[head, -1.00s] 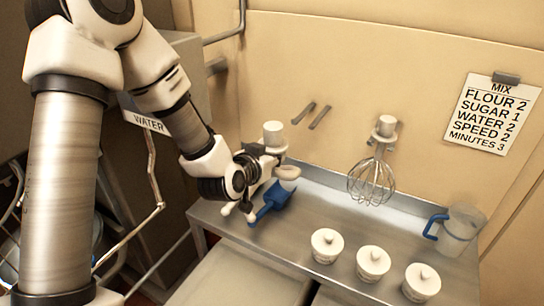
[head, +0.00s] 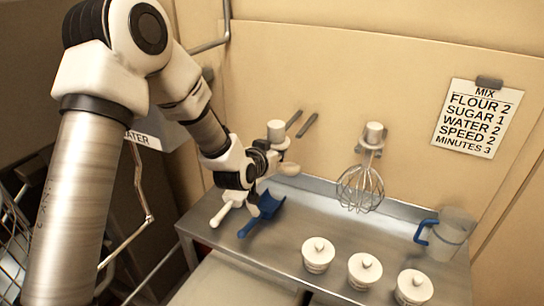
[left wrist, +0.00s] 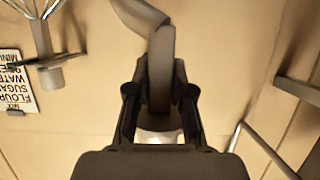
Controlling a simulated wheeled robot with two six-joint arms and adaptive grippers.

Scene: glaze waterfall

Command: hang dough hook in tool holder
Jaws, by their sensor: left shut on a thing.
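My left gripper (head: 274,158) is shut on the dough hook, near the wall and above the table's back left. The hook's white round top (head: 277,130) stands upright above the fingers. Its pale curved end shows just below right of them. In the left wrist view the grey curved hook (left wrist: 150,18) runs up from between the fingers (left wrist: 159,95), with the white top partly hidden behind them. The tool holder (head: 304,121) appears as two slanted grey prongs on the wall, empty, just right of the hook's top and apart from it. My right gripper is not in view.
A whisk (head: 360,188) hangs on the wall to the right. Below are a blue scoop (head: 262,214), a white scoop (head: 228,206), several lidded white jars (head: 365,270) and a clear jug (head: 452,232) on the steel table (head: 345,236). A recipe sheet (head: 478,118) hangs at right.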

